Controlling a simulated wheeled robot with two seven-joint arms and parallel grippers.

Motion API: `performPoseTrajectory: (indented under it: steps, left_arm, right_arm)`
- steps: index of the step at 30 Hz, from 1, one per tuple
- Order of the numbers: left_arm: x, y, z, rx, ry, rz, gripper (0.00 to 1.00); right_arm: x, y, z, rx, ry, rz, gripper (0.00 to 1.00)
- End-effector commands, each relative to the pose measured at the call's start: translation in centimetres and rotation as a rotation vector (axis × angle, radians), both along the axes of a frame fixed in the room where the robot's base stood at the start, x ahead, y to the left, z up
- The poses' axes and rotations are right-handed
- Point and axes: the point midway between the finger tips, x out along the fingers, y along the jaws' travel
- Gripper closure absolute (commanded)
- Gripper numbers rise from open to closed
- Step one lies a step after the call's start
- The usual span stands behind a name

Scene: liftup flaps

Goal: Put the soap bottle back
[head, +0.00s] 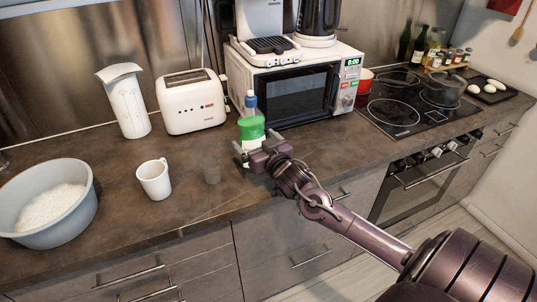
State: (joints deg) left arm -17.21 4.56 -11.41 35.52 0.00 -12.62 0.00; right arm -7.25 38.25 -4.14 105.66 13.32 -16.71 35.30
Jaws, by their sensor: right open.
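The bottle (251,126) stands on the counter by the front left corner of the microwave. It shows a green body, with a blue part rising above it; I cannot tell whether the blue part is its top or a separate thing behind. My right gripper (254,144) is open in front of the bottle and overlaps its lower part in the picture. I cannot tell whether the fingers touch it. The lower part of the bottle is mostly hidden. My left gripper is out of view.
A white mug (154,180), a clear glass (211,171) and a bowl of white contents (22,240) stand left of my right gripper. A toaster (191,104) and a white container (126,103) stand behind. The microwave (290,95) and hob (402,113) are to the right.

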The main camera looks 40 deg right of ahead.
Motion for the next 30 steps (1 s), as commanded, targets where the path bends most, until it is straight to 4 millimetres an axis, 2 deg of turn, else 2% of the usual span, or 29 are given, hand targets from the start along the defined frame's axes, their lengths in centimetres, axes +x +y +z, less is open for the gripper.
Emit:
performPoseTrajectory:
  steps: [9, 15, 21, 30]
  left_arm:
    - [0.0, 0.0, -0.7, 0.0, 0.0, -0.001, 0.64]
    - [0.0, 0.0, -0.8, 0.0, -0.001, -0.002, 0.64]
    - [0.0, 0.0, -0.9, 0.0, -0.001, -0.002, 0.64]
    - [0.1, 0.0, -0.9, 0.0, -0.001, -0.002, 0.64]
  right_arm:
    - [-6.0, 0.9, 0.1, 0.0, 0.003, 0.001, 0.05]
    - [-8.5, 1.2, 0.3, 0.0, 0.002, 0.001, 0.05]
    - [-9.6, 1.3, 0.5, 0.0, 0.0, 0.0, 0.05]
    - [-9.6, 1.3, 0.6, -0.001, -0.001, 0.0, 0.05]
